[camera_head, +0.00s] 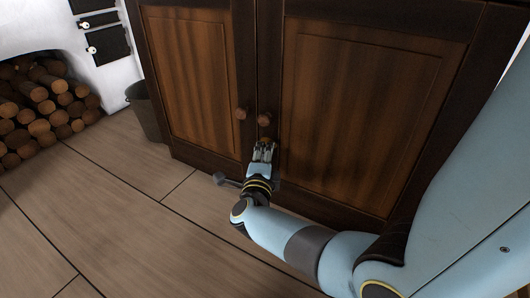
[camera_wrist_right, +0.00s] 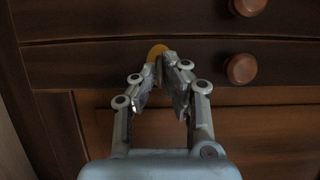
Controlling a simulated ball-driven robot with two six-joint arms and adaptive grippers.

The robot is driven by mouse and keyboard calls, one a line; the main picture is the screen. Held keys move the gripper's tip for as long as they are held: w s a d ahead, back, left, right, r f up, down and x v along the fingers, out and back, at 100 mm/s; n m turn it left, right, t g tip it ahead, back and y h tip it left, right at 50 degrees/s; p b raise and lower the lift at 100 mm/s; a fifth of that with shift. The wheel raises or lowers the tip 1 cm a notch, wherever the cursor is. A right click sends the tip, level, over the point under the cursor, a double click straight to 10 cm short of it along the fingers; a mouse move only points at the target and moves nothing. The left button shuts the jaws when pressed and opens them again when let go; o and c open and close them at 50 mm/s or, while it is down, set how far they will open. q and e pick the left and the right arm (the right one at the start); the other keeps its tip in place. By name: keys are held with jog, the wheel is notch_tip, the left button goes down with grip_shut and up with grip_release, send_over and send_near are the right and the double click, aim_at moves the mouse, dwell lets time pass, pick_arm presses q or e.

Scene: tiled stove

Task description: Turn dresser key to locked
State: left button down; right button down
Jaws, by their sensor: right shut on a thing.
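The dresser (camera_head: 350,110) is dark brown wood with two panelled doors and a round knob on each side of the centre seam. My right gripper (camera_head: 264,146) is at the front of the dresser, just below the knobs. In the wrist view my right gripper (camera_wrist_right: 164,66) is shut on the key. The key's rounded, brass-coloured end (camera_wrist_right: 157,52) shows between and just beyond the fingertips. The rest of the key and the keyhole are hidden by the fingers, so I cannot tell the key's turn angle. My left gripper is not in view.
The left knob (camera_head: 241,114) and right knob (camera_head: 265,120) sit close above my gripper. A dark bin (camera_head: 147,112) stands left of the dresser. Stacked logs (camera_head: 45,105) fill a niche in the white stove at far left. The tiled floor in front is clear.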

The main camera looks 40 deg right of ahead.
dwell(0.5)
jog(key=c, duration=1.5)
grip_release()
jog(key=shift+s, duration=0.1)
jog(key=v, duration=0.7)
jog(key=shift+s+a, duration=0.15)
